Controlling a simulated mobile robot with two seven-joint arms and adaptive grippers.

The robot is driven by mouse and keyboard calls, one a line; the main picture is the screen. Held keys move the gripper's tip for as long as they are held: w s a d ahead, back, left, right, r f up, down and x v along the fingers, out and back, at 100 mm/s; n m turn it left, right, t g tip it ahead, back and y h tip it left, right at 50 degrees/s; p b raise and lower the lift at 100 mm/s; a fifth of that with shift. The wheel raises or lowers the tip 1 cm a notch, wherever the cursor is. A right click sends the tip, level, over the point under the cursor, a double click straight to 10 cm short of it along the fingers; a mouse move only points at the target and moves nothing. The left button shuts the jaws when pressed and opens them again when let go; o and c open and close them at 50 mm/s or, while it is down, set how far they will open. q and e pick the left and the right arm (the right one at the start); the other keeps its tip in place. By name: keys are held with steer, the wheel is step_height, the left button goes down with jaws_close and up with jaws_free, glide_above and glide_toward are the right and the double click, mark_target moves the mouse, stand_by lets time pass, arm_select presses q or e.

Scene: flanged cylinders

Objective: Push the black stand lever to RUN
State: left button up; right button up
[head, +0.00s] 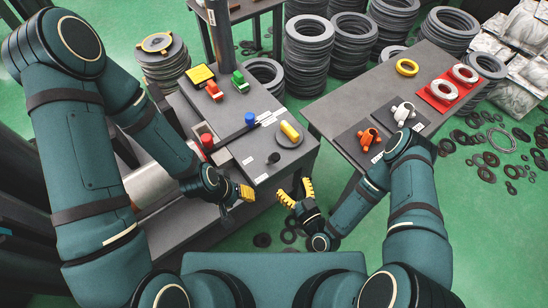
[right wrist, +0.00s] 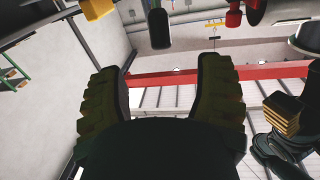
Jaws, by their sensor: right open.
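A small black knob (head: 274,158), which looks like the stand lever, is at the near edge of the grey stand top (head: 236,143). A black rounded piece (right wrist: 159,28) at the top of the right wrist view looks like the same knob. My right gripper (head: 296,193) is open and empty below and right of the knob, apart from it; its two spread fingers show in the right wrist view (right wrist: 160,68). My left gripper (head: 246,193) is at the stand's near left side; its finger gap is unclear. The label lettering is too small to read.
A side table (head: 350,100) with coloured parts stands right. Rings lie on the green floor.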

mark_target(274, 158)
steer(key=b+x, duration=0.1)
steer(key=x, duration=1.1)
steer(key=shift+w+a+b, duration=0.15)
steer(key=shift+w+b, duration=0.1)
steer(key=shift+b, duration=0.15)
steer(key=shift+r, duration=0.1)
jaws_close()
